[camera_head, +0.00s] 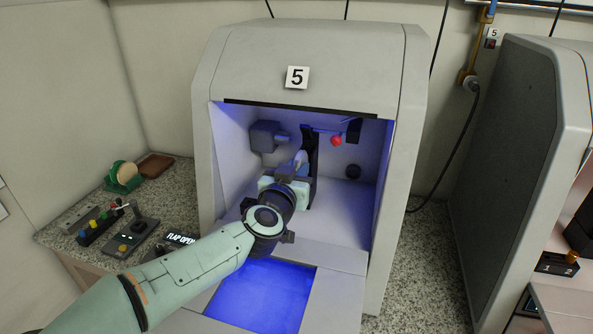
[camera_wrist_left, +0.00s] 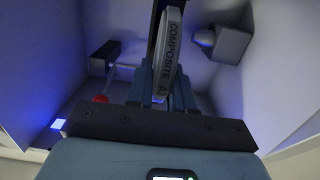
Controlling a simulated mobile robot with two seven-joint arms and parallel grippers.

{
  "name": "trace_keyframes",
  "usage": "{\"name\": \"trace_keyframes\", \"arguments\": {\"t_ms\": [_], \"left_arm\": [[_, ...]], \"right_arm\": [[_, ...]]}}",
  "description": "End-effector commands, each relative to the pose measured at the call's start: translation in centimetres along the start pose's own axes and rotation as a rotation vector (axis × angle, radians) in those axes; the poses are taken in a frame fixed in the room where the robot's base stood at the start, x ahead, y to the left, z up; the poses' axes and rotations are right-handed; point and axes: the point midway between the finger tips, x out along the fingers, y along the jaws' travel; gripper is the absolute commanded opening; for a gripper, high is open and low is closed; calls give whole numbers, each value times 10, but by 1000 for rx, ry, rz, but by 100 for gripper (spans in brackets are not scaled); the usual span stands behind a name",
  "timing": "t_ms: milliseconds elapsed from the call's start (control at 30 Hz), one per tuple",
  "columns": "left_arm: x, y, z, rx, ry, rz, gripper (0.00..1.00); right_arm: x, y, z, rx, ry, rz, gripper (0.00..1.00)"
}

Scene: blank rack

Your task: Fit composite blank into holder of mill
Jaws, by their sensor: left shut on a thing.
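My left gripper (camera_head: 296,168) reaches into the open chamber of mill 5 (camera_head: 225,150). It is shut on the composite blank, a pale disc seen nearly edge-on. In the left wrist view the blank (camera_wrist_left: 171,50), lettered "COMPOSITE A", stands between the fingers (camera_wrist_left: 164,90). In the head view only a small pale part of the blank (camera_head: 300,157) shows past the fingers. A dark upright piece (camera_head: 311,140), seemingly the holder, is right beside the blank. Whether the blank touches it or sits in it I cannot tell. My right gripper is not in view.
In the chamber, a grey block with a nozzle (camera_head: 264,136) is left, and a red ball (camera_head: 336,141) and dark block (camera_head: 354,130) are right. The mill's front opening is clear around my arm. A control panel (camera_head: 102,226) lies on the left counter.

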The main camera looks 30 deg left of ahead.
Motion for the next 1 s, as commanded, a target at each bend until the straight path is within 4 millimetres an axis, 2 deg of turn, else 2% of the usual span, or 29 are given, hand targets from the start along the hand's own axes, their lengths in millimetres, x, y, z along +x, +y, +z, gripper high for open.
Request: {"name": "trace_keyframes", "arguments": {"t_ms": [1000], "left_arm": [[0, 0, -1, 0, 2, 0, 0]], "right_arm": [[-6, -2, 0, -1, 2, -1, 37]]}}
